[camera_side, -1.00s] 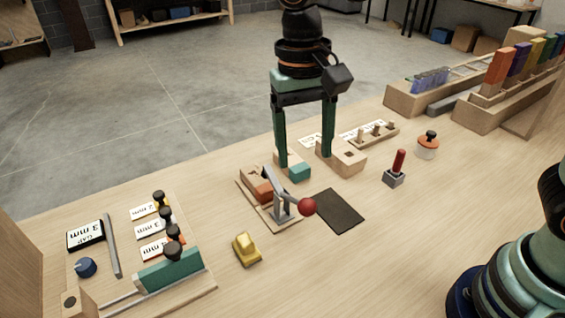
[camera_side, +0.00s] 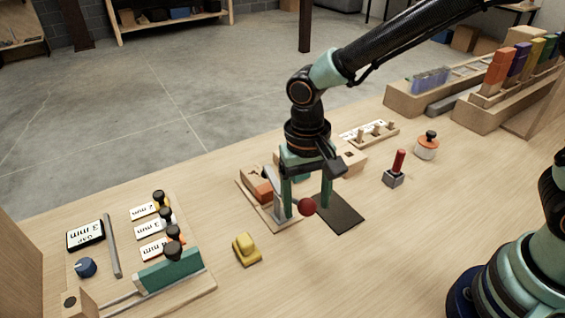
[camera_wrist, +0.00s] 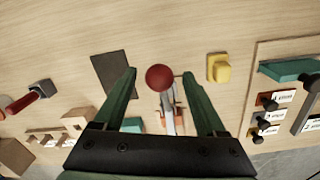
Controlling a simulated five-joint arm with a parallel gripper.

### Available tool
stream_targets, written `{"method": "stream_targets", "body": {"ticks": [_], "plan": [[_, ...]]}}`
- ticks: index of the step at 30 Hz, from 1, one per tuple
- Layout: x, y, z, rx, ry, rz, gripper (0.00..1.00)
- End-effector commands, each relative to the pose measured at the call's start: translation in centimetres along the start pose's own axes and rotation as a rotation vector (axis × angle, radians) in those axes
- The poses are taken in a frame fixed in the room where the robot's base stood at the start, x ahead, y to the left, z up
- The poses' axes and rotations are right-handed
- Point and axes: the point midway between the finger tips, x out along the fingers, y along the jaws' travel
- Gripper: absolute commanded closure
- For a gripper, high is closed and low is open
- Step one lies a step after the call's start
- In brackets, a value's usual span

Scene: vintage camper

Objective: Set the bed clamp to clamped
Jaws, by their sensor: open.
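The bed clamp has a grey metal lever with a red ball knob (camera_side: 307,206) on a wooden base (camera_side: 250,190) with an orange-brown block (camera_side: 264,192). In the side view the lever slopes down to the right, toward the knob. My gripper (camera_side: 306,212) is open, with its green fingers low around the lever area. In the wrist view the red ball knob (camera_wrist: 159,77) sits between the open fingertips of my gripper (camera_wrist: 158,75), with visible gaps on both sides. Part of the lever is hidden behind a finger in the side view.
A dark mat (camera_side: 341,213) lies right of the clamp. A yellow block (camera_side: 246,249) stands in front. A red-handled switch (camera_side: 396,168) is to the right. The gap gauge board with a green block (camera_side: 170,270) is at left. Bare table lies in front.

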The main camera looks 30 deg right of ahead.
Motion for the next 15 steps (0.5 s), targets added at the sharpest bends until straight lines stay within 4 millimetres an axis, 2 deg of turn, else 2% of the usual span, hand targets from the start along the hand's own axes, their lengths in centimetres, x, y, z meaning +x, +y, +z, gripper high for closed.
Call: {"method": "stream_targets", "body": {"ticks": [7,8,9,13,15], "plan": [[0.09,0.01,0.00,0.000,0.000,0.000,0.27],[0.08,0.01,0.00,0.000,0.000,0.000,0.34],[0.08,0.01,0.00,0.000,0.000,0.000,0.50],[0.07,-0.01,0.00,0.000,0.000,0.000,0.99],[0.06,-0.02,0.00,0.000,0.000,0.000,1.00]]}}
